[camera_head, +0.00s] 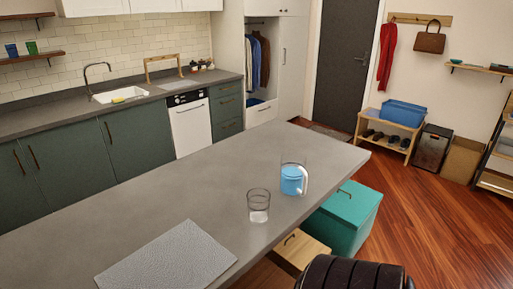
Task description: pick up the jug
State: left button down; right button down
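The jug (291,181) stands upright on the grey island counter (215,170), near its right edge. It is clear with blue contents, and its white handle is on the right side. A clear glass (258,206) stands just in front and to the left of it, apart from it. Neither of my grippers shows. A dark ribbed part, probably mine, shows at the bottom edge, apart from the jug.
A grey textured mat (168,262) lies at the counter's front. A teal box (345,215) and a wooden box (301,249) stand below the counter's right edge. The middle of the counter is clear. Wooden floor (425,225) is open at right.

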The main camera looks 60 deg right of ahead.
aim_at(293, 174)
jog(key=z, duration=2.25)
